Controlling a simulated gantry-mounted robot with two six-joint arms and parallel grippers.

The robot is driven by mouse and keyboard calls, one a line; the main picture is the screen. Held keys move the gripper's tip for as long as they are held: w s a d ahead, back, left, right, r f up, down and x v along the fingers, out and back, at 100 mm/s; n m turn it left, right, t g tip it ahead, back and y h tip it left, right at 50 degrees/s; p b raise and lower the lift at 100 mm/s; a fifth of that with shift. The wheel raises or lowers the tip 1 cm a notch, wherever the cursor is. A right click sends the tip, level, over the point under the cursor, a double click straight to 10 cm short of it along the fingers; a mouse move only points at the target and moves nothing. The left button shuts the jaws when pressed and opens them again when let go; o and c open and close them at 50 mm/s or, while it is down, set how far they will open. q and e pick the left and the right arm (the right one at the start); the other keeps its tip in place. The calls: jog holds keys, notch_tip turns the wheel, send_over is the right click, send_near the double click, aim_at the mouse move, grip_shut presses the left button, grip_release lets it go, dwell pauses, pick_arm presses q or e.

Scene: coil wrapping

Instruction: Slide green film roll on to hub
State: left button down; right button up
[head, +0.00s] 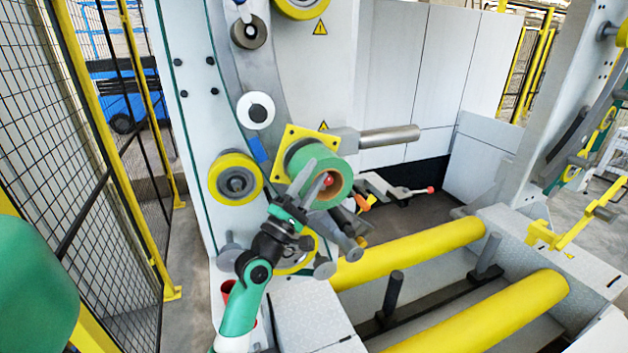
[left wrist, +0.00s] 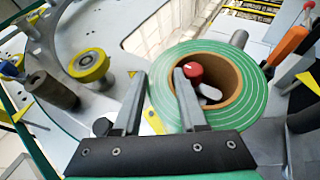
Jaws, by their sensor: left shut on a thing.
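The green film roll (head: 337,167) is a thick green ring with a brown core, in front of a yellow square plate (head: 293,134) on the machine. It also shows in the left wrist view (left wrist: 243,110). My left gripper (head: 312,178) is shut on the roll's wall, with one finger inside the core and the other outside. In the left wrist view a red knob (left wrist: 193,70) shows in the core opening, beside the finger. The hub is mostly hidden behind the roll, and I cannot tell whether the roll is around it. My right gripper is not in view.
A yellow-rimmed roller (head: 235,179) and a white disc (head: 256,110) sit left of the roll. A grey bar (head: 388,137) sticks out to its right. Grey rods stand below. Yellow rollers (head: 412,253) lie lower right. A mesh fence (head: 85,140) stands at the left.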

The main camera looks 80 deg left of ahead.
pick_arm(q)
jog(key=shift+s+a+r+b, duration=0.1)
jog(key=shift+s+a+b, duration=0.1)
jog(key=shift+a+b, duration=0.4)
jog(key=shift+c, duration=2.2)
grip_release()
jog(key=shift+a, duration=0.1)
jog(key=shift+o, duration=0.3)
jog(key=shift+w+f, duration=0.1)
jog(key=shift+f, duration=0.1)
jog(key=shift+a+f, duration=0.1)
jog(key=shift+f, duration=0.3)
jog(key=r+b+v, duration=0.1)
jog(key=b+v, duration=0.2)
jog(key=v, duration=0.8)
jog(key=shift+s+d, duration=0.25)
jog(key=shift+d, duration=0.05)
